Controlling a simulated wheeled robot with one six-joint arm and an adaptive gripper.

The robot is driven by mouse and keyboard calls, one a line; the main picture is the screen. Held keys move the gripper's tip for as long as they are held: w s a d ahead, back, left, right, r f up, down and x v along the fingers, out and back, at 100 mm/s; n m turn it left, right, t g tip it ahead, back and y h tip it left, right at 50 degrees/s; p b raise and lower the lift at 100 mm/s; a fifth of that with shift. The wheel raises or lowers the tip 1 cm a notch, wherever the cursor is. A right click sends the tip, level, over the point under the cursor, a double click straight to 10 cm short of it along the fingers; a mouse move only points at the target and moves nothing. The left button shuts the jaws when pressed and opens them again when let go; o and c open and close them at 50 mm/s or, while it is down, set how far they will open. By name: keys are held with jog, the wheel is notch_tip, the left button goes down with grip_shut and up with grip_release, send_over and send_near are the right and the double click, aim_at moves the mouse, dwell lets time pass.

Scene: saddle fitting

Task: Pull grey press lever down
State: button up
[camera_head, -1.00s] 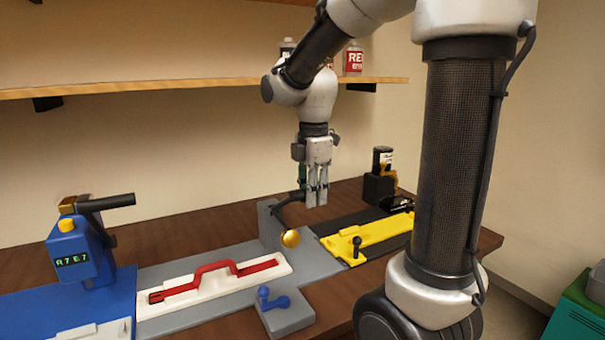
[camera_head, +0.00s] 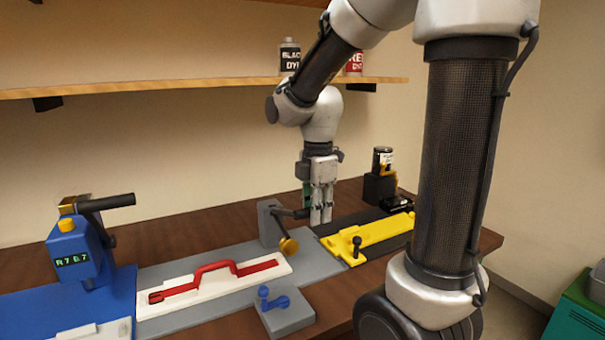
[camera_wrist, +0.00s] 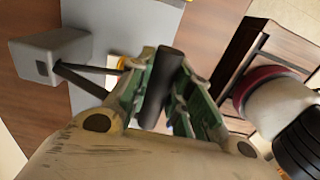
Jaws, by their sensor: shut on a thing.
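The grey press (camera_head: 268,224) is a grey block on the grey bench strip. Its dark lever (camera_head: 295,213) reaches right from the block towards my gripper and lies near level. A gold round piece (camera_head: 288,246) hangs on a dark arm in front of the block. My gripper (camera_head: 321,212) points down beside the press. In the wrist view its green-lined fingers (camera_wrist: 165,90) are shut around the dark lever handle (camera_wrist: 161,82). The press block (camera_wrist: 50,55) also shows there at left, joined by dark rods. The handle is mostly hidden behind the fingers in the head view.
A yellow fixture (camera_head: 370,236) lies just right of my gripper. A white plate with a red handle (camera_head: 212,281) and a blue clamp (camera_head: 272,299) are in front. A blue machine (camera_head: 78,250) stands at left. A wooden shelf (camera_head: 190,88) with bottles runs behind.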

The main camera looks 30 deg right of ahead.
jog(key=shift+s+f, duration=0.2)
jog(key=shift+f, duration=0.5)
jog(key=shift+s+f, duration=0.2)
jog(key=shift+f, duration=0.55)
jog(key=shift+s+f, duration=0.2)
jog(key=shift+f, duration=0.5)
jog(key=o, duration=0.8)
jog(key=shift+r, duration=0.1)
jog(key=shift+r, duration=3)
